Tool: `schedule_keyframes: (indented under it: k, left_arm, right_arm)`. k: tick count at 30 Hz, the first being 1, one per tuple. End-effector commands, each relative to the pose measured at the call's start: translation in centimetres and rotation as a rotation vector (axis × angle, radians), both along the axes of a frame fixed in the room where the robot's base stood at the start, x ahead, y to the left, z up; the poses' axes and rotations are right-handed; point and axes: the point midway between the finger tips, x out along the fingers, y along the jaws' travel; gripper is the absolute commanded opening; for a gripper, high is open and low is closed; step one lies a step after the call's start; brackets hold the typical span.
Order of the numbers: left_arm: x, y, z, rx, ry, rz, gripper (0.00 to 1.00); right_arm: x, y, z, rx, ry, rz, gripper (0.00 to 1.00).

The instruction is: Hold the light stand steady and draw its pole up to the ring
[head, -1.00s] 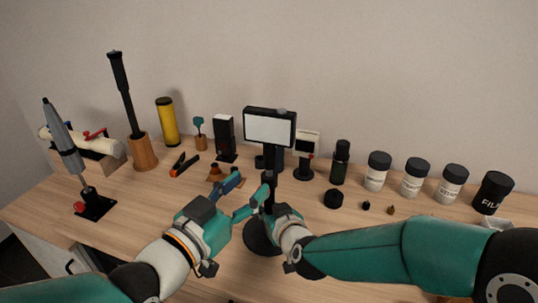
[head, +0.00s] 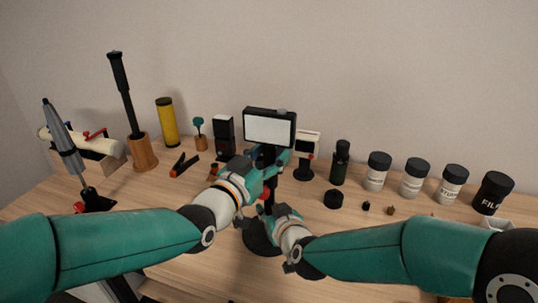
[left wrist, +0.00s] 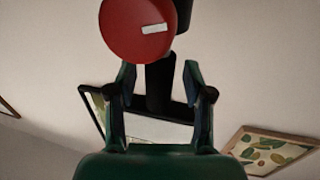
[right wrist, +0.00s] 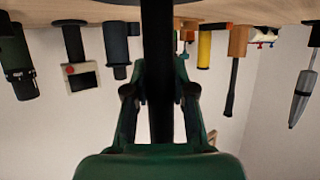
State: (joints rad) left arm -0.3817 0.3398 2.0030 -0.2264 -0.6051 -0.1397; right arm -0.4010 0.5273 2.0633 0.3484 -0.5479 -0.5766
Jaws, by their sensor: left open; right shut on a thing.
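The light stand has a round black base (head: 256,238), a black pole (head: 269,186) and a lit white lamp panel (head: 269,128) on top. A red knob (left wrist: 137,30) with a white mark is on the pole, large in the left wrist view. My left gripper (head: 277,166) is open at the upper pole, under the lamp; in the left wrist view its fingers (left wrist: 159,85) stand either side of the pole. My right gripper (head: 272,213) is shut on the lower pole (right wrist: 158,70), which runs between its fingers in the right wrist view. I cannot make out the ring.
Behind the stand are a black box (head: 224,137), a small white device (head: 306,150) and a dark bottle (head: 341,162). Labelled jars (head: 412,178) stand at the right. A yellow cylinder (head: 167,122) and an orange-tipped clamp (head: 184,165) are at the left.

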Motion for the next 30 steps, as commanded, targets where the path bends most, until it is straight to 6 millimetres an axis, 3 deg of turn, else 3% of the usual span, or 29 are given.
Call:
schedule_keyframes:
  k: [8, 17, 26, 30]
  left_arm:
    - [0.1, -0.1, 0.0, 0.0, 0.0, 0.0, 0.51]
    - [0.1, 0.0, 0.0, 0.0, 0.0, 0.0, 0.01]
    - [0.1, 0.0, 0.1, -0.001, 0.001, 0.002, 0.0]
    - [0.2, 0.0, 1.9, -0.003, -0.007, 0.003, 0.0]
  right_arm:
    - [0.0, 0.0, 0.0, 0.0, -0.001, -0.001, 0.0]
    - [0.0, 0.0, 0.0, 0.0, -0.001, -0.001, 0.0]
    - [0.0, 0.0, 0.0, 0.001, -0.001, -0.001, 0.0]
    - [0.0, 0.0, 0.1, 0.001, -0.001, -0.001, 0.0]
